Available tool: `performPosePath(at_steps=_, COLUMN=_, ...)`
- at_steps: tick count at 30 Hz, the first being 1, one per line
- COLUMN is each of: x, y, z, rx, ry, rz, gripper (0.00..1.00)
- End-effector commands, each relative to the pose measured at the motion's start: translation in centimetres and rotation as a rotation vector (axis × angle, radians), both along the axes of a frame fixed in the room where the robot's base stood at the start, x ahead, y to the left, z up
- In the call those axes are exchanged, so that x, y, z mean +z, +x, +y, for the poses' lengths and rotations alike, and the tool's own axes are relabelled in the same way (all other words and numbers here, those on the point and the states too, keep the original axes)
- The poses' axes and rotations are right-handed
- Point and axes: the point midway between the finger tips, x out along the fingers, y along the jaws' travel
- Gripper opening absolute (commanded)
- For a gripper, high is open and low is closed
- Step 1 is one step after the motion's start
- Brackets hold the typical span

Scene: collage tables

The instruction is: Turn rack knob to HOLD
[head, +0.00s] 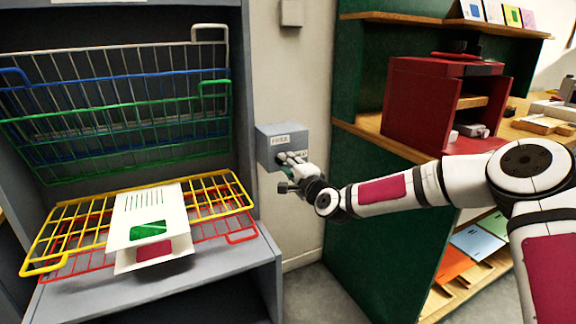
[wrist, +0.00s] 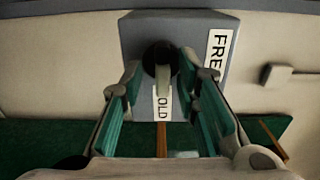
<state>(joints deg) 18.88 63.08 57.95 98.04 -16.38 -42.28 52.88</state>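The rack knob (wrist: 161,62) is a dark round base with a pale grey bar handle, mounted on a grey box (head: 268,147) on the wall. In the wrist view the bar runs downward over the start of a white label reading "OLD" (wrist: 163,104); its first letter is hidden. A "FREE" label (wrist: 217,58) is on the right of the box face, its end partly covered. My gripper (head: 289,160) is at the box front in the head view. In the wrist view my gripper (wrist: 164,80) is open, its green-padded fingers on either side of the bar with visible gaps.
Left of the box stands a grey rack frame with raised wire shelves (head: 120,95) and a lowered yellow shelf (head: 215,187) bearing a printed sheet (head: 150,212). A green shelving unit (head: 365,200) with a red press-like box (head: 425,100) stands right.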

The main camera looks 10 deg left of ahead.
Motion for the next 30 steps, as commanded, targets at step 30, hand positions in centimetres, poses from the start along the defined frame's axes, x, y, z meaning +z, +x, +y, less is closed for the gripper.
performPosePath(at_steps=30, x=0.1, y=-9.1, z=-6.3, rx=-0.001, ry=-0.001, rz=-0.003, gripper=0.32)
